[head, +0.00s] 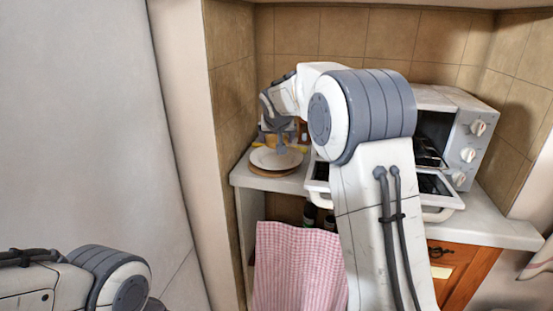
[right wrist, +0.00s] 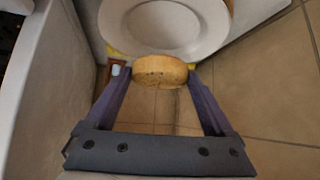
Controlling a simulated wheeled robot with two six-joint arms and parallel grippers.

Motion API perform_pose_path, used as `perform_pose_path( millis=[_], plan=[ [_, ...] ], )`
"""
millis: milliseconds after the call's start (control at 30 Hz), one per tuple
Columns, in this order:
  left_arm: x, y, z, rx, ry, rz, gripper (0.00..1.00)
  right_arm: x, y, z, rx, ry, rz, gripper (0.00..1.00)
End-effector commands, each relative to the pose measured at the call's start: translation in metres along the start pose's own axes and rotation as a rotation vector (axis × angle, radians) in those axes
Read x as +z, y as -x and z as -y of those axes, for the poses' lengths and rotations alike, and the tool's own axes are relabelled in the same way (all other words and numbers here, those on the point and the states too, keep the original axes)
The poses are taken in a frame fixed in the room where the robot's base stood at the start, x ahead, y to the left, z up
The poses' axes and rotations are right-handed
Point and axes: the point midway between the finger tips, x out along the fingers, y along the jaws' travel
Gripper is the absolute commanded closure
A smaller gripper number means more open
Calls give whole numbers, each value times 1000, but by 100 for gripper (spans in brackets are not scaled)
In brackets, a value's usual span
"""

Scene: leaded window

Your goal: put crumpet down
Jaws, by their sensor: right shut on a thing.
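The crumpet (right wrist: 160,71) is a round, pale golden-brown disc between the fingertips of my right gripper (right wrist: 160,75) in the right wrist view. The gripper is shut on it. A white plate (right wrist: 133,14) shows just beyond it, and the crumpet overlaps the plate's rim in the picture. In the head view my right gripper (head: 281,142) points down at the white plate (head: 268,160) on the counter.
The plate sits on a round brown base at the counter's (head: 247,178) left end. A white toaster oven (head: 466,140) with its door (head: 438,201) lowered stands to the right, partly behind my right arm. A pink checked towel (head: 298,268) hangs in front below. Tiled walls close the back and sides.

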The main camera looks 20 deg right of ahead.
Motion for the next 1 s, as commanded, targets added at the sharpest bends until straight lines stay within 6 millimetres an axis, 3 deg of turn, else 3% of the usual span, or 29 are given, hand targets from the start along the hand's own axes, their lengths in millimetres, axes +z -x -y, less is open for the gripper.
perform_pose_path(
  millis=[400, 800, 833, 867, 1000],
  plan=[
    [1, -12, 1, 0, 0, 0, 60, 34, -34, 0, -1, 1, 0, 66],
    [1, -17, 1, 0, 0, 0, 60, 38, -38, 1, -2, 0, -2, 66],
    [1, -16, 1, 0, 0, 0, 60, 37, -37, 0, -2, 0, -2, 4],
    [1, -15, 1, 0, 0, 0, 60, 37, -37, 0, -2, 0, -2, 0],
    [1, -15, 1, 0, 0, 0, 60, 37, -37, 0, -2, 0, -1, 0]
  ],
)
